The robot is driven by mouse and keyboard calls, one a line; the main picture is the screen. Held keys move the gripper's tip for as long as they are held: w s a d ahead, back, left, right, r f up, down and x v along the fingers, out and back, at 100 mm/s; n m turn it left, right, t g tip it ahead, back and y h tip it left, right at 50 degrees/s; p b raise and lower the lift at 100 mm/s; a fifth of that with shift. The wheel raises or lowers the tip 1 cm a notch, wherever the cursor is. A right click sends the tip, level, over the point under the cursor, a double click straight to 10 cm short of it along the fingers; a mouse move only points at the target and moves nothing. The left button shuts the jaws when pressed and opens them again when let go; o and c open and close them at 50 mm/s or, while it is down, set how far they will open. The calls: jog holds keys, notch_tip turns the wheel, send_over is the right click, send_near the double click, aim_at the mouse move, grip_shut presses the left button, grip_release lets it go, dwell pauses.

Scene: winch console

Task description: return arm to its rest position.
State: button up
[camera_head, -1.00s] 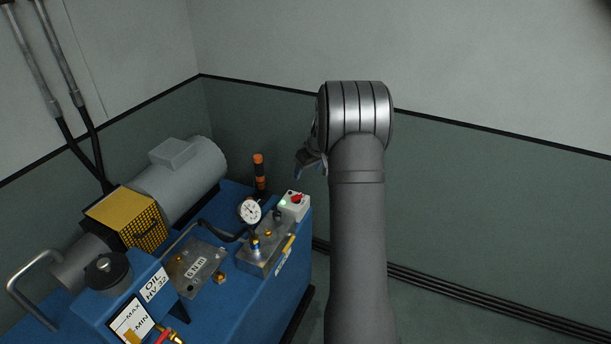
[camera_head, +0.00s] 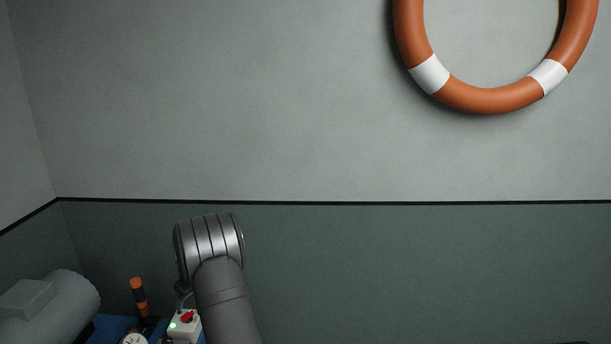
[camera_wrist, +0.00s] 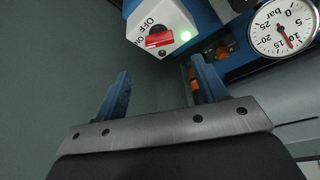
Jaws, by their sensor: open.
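My gripper (camera_wrist: 160,92) is open and empty in the wrist view, its two blue fingers spread apart. In the head view my arm stands at the lower left, and the gripper is mostly hidden behind the wrist. A white switch box (camera_wrist: 160,25) with a red switch (camera_wrist: 159,39), OFF and ON marks and a lit green lamp (camera_wrist: 185,35) lies beyond the fingertips. The box also shows beside my arm in the head view (camera_head: 183,328). I see no contact between the fingers and the box.
A pressure gauge (camera_wrist: 283,27) is right of the fingers. An orange and black post (camera_head: 139,296) and a grey motor (camera_head: 50,310) stand at the lower left. A lifebuoy (camera_head: 490,100) hangs on the wall (camera_head: 250,100). The space right of my arm looks clear.

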aim_at(187, 313)
jog(key=x, duration=0.9)
jog(key=shift+a+f, duration=0.1)
jog(key=v, duration=1.7)
jog(key=x, duration=1.7)
jog(key=shift+f, duration=0.15)
jog(key=shift+r+m, duration=0.2)
jog(key=shift+m, duration=0.4)
jog(key=shift+s+a+m+t+h, duration=0.1)
jog(key=shift+m+t+h, duration=0.3)
jog(key=shift+m, duration=0.8)
jog(key=shift+m+t+h, duration=0.3)
jog(key=shift+m+t, duration=0.2)
jog(key=shift+m, duration=0.7)
jog(key=v, duration=0.9)
jog(key=shift+r, duration=0.15)
